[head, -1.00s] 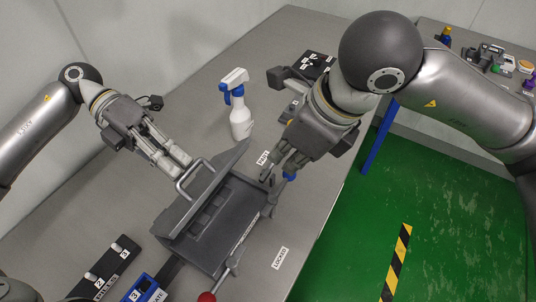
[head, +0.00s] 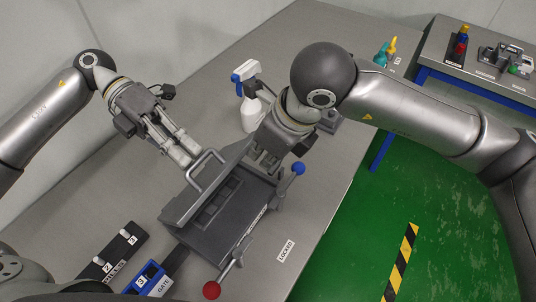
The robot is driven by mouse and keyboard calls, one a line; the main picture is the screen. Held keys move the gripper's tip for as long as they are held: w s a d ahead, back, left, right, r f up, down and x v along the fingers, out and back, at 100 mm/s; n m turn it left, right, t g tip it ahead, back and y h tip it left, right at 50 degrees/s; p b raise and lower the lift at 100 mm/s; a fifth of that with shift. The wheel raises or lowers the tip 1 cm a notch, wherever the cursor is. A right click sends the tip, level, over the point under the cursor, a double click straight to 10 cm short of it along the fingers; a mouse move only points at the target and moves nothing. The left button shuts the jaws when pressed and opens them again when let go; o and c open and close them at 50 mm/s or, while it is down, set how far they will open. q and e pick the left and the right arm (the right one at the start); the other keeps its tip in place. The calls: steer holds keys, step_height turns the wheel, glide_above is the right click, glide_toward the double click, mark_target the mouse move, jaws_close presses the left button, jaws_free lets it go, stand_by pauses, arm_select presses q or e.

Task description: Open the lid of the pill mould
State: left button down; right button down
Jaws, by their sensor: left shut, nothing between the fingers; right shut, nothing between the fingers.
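The pill mould (head: 222,236) is a dark grey box on the steel table. Its lid (head: 181,208) stands raised and tilted, so part of the recessed interior shows. A bare metal handle (head: 205,172) sticks out on the lid's left side. My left gripper (head: 190,154) is shut and empty, its fingertips close to the handle; I cannot tell whether they touch it. My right gripper (head: 264,167) is shut and empty at the far end of the mould, beside the lid. Its fingertips are partly hidden, and contact with the lid is unclear.
Levers with a blue knob (head: 298,168) and a red knob (head: 212,289) flank the mould. A white spray bottle (head: 251,111) stands behind. A blue gate block (head: 150,278) and a black numbered strip (head: 113,252) lie front left. The table's right side is clear near the "LOCKED" label (head: 286,251).

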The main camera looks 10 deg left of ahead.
arm_select(q)
steer(key=shift+s+d, duration=0.1)
steer(key=shift+s, duration=0.05)
arm_select(e)
steer(key=shift+w+a+r, duration=0.3)
steer(key=shift+a+r, duration=0.55)
arm_select(q)
steer(key=c, duration=2.2)
jaws_free()
steer(key=shift+f, duration=0.1)
steer(key=o, duration=0.7)
arm_select(e)
steer(key=shift+w, duration=0.1)
